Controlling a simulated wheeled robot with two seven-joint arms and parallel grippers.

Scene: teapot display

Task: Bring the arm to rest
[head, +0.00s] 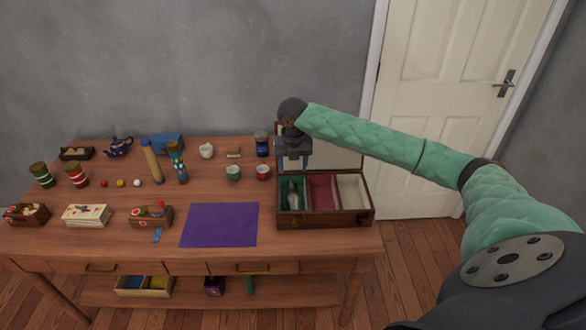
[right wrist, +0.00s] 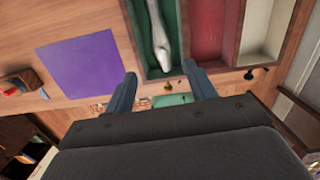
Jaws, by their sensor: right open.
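My right arm reaches in from the right in the head view, with its green padded links crossing in front of the door. My right gripper (head: 293,166) hangs over the green compartment of the open wooden box (head: 325,218). In the right wrist view my right gripper (right wrist: 162,87) has its two fingers spread apart with nothing between them. A white object (head: 294,199) lies in the green compartment; it also shows in the right wrist view (right wrist: 158,35). My left gripper is in neither view.
A purple mat (head: 220,225) lies left of the box. Cups (head: 233,172), a blue jar (head: 262,145), a blue teapot (head: 119,147), patterned tubes and small boxes stand across the wooden table (head: 330,243). A white door (head: 450,80) is behind my arm. Bare floor lies right of the table.

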